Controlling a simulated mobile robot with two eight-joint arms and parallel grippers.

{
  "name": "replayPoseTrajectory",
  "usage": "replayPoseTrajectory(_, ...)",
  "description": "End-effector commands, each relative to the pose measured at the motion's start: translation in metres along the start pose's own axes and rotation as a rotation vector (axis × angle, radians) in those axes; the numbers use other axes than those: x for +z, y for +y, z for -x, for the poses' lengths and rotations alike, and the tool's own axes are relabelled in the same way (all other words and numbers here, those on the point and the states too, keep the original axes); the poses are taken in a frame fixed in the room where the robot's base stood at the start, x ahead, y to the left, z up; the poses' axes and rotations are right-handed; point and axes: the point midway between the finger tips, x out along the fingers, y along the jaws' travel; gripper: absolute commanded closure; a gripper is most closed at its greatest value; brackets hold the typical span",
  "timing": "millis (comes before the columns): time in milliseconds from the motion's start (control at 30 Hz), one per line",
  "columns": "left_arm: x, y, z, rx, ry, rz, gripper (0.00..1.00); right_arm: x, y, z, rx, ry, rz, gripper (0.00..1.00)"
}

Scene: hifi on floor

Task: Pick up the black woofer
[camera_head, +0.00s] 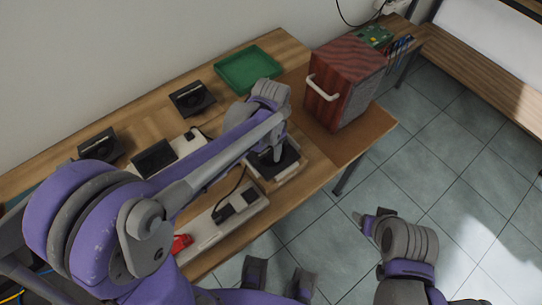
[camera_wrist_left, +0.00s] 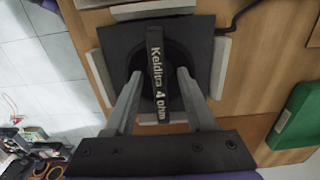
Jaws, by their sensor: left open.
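The black woofer (camera_head: 288,160) is a square dark plate on a pale support on the wooden table. In the left wrist view the woofer (camera_wrist_left: 203,42) fills the middle. A dark central bar stands on it, lettered "Keldina 4 ohm". My left gripper (camera_head: 276,153) points down over the woofer. In the wrist view my left gripper (camera_wrist_left: 160,76) is open, with one finger on each side of the bar. The fingertips reach down close to the woofer; I cannot tell whether they touch it. In the head view my arm and gripper hide part of it.
A red-brown wooden box (camera_head: 342,80) with a white handle stands right of my left gripper. A green tray (camera_head: 248,69) lies behind. Another black unit (camera_head: 192,98) sits behind my forearm. A white panel (camera_head: 222,222) with black parts lies near the front edge.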

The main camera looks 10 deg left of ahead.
Motion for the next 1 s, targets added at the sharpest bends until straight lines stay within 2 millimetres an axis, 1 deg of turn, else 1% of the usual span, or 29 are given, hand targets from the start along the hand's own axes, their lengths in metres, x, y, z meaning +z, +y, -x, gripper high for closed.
replayPoseTrajectory(300,0.0,0.0001,-0.0046,0.0,0.0,0.0,0.45,0.0029,0.0,-0.0036,0.0,-0.002,0.0,0.31)
replayPoseTrajectory(567,-0.0001,0.0,-0.0044,0.0,0.0,0.0,0.45,0.0028,0.0,-0.0035,0.0,-0.002,0.0,0.31)
replayPoseTrajectory(600,-0.0001,0.0,-0.0044,0.0,0.0,0.0,0.49,0.0028,0.0,-0.0035,0.0,-0.002,0.0,0.31)
replayPoseTrajectory(667,-0.0001,0.0,-0.0044,0.0,0.0,0.0,0.59,0.0027,0.0,-0.0035,0.0,-0.002,0.0,0.31)
replayPoseTrajectory(800,-0.0001,0.0,-0.0044,0.0,0.0,0.0,0.85,0.0028,0.0,-0.0035,0.0,-0.002,0.0,0.31)
replayPoseTrajectory(900,0.0,0.0,-0.0044,0.0,0.0,0.0,1.0,0.0028,0.0,-0.0035,0.0,-0.002,0.0,0.31)
replayPoseTrajectory(1000,0.0,0.0,-0.0044,0.0,0.0,0.0,1.0,0.0028,0.0,-0.0035,0.0,-0.002,0.0,0.31)
